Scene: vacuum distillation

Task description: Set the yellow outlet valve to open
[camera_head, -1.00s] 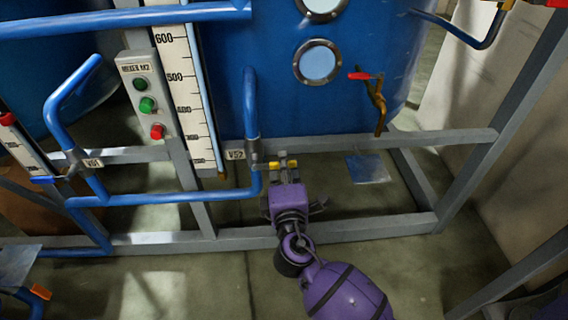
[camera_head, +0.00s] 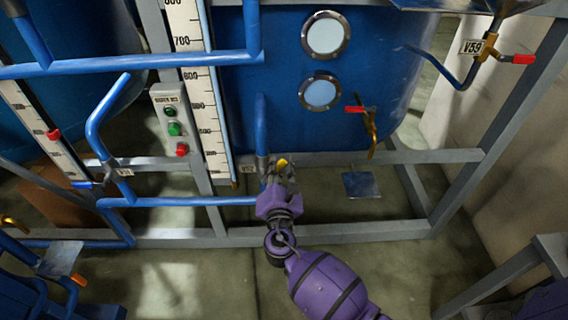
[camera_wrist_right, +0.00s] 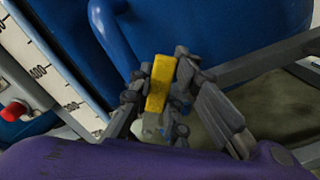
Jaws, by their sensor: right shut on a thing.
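The yellow outlet valve handle (camera_head: 282,162) is at the lower end of the blue vertical pipe (camera_head: 261,125), in front of the large blue tank. My right gripper (camera_head: 280,174) is at the valve, shut on the yellow handle. In the right wrist view the yellow handle (camera_wrist_right: 160,84) stands between the two dark fingers of the gripper (camera_wrist_right: 160,98). The valve body is mostly hidden by the fingers. My left gripper is not in view.
A grey frame beam (camera_head: 420,157) runs behind the gripper. A red-handled tap (camera_head: 369,124) sits to the right on the tank. A button box (camera_head: 174,120) and a level scale (camera_head: 207,118) stand to the left. The floor (camera_head: 200,285) below is clear.

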